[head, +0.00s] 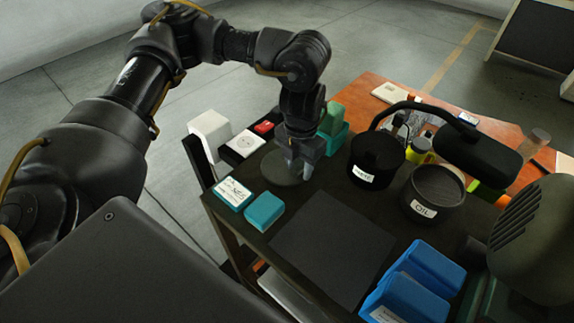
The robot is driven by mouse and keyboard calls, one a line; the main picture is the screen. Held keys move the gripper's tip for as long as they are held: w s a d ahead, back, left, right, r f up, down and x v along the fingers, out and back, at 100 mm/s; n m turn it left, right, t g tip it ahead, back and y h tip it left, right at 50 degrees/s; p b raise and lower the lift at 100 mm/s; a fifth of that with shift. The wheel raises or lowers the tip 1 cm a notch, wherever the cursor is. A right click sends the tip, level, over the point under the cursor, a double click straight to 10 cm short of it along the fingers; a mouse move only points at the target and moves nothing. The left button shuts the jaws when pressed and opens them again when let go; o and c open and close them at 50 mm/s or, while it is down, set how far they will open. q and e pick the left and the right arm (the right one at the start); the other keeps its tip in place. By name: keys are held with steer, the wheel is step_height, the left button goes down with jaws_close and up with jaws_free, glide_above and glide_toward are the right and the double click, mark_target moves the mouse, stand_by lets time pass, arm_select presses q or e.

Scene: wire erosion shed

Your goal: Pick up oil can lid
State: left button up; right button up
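A flat, round, dark grey disc, which looks like the oil can lid (272,168), lies on the dark bench top. My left gripper (300,172) points down at the right part of this disc and hides some of it. Its grey fingers are close to or touching the disc; I cannot tell which, nor whether they are closed on it. The round dark can labelled OIL (425,210) stands to the right, and its top looks uncovered. My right gripper is not in view.
A black labelled can (374,160) stands between my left gripper and the oil can. Teal boxes (265,211), a white box (210,130), blue bins (405,295) and a black lamp (478,155) surround the area. A dark mat (330,240) in front is clear.

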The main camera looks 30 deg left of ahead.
arm_select(q)
jaws_close()
steer(key=shift+r, duration=0.15)
steer(key=shift+w+r+b, duration=0.1)
steer(key=shift+r+b, duration=0.3)
steer(key=shift+r, duration=0.15)
steer(key=s+d+r+b, duration=0.2)
steer(key=s+r, duration=0.4)
steer(key=s, duration=0.1)
steer(key=s+d+r+b, duration=0.3)
steer(key=s+r, duration=0.3)
steer(key=w+a+r+n+p, duration=0.2)
steer(key=w+n+p, duration=0.4)
steer(key=n, duration=1.1)
steer(key=w+a+r+n+p, duration=0.2)
steer(key=w+r+n+p, duration=0.2)
steer(key=n, duration=1.3)
steer(key=w+p, duration=0.3)
steer(key=shift+w+r, duration=0.15)
steer(key=shift+r, duration=0.15)
